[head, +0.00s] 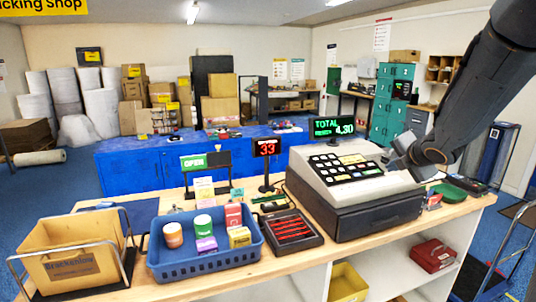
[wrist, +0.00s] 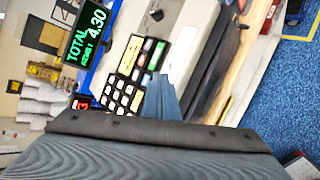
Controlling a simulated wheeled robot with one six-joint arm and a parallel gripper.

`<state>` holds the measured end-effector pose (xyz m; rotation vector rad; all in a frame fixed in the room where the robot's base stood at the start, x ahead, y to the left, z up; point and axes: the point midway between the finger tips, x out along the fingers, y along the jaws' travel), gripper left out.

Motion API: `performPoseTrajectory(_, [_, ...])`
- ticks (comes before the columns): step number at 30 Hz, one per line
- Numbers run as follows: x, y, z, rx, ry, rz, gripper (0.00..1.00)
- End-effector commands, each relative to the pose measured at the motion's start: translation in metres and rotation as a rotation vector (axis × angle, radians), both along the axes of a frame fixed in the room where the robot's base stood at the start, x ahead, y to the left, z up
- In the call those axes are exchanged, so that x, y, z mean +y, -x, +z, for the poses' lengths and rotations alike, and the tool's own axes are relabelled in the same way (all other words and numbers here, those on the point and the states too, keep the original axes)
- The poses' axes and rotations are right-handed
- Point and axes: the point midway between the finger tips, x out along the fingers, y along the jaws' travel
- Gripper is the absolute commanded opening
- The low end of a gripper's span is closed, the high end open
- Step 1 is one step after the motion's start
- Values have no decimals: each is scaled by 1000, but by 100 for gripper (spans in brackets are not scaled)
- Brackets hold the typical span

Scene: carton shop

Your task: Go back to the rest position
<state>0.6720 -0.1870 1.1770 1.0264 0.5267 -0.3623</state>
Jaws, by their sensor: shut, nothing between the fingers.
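My gripper (head: 396,163) shows in the head view at the right end of the cash register (head: 350,180), with my dark arm coming down from the upper right. In the wrist view my gripper (wrist: 162,92) points toward the register's keypad (wrist: 133,76), and its fingers are together with nothing between them. The register is grey-white with a dark drawer base. Its green display reads TOTAL 4.30 (head: 333,126). Whether the gripper touches the register cannot be told.
On the wooden counter (head: 180,290) are a blue basket (head: 205,258) with goods, a cardboard box (head: 72,258) in a wire stand, a black tray (head: 290,231) with red items and a red number sign (head: 267,147). A green dish (head: 462,186) lies right of the register. Blue cabinets (head: 140,168) stand behind.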

Motion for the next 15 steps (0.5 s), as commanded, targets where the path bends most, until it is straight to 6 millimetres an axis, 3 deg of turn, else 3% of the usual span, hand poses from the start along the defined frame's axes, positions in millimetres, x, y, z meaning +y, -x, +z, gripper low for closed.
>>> performPoseTrajectory(8, [21, 31, -31, 69, -248, -266, 0])
performPoseTrajectory(11, [35, 49, -49, 109, -371, -405, 0])
performPoseTrajectory(15, [63, 90, -82, 185, -576, -661, 0])
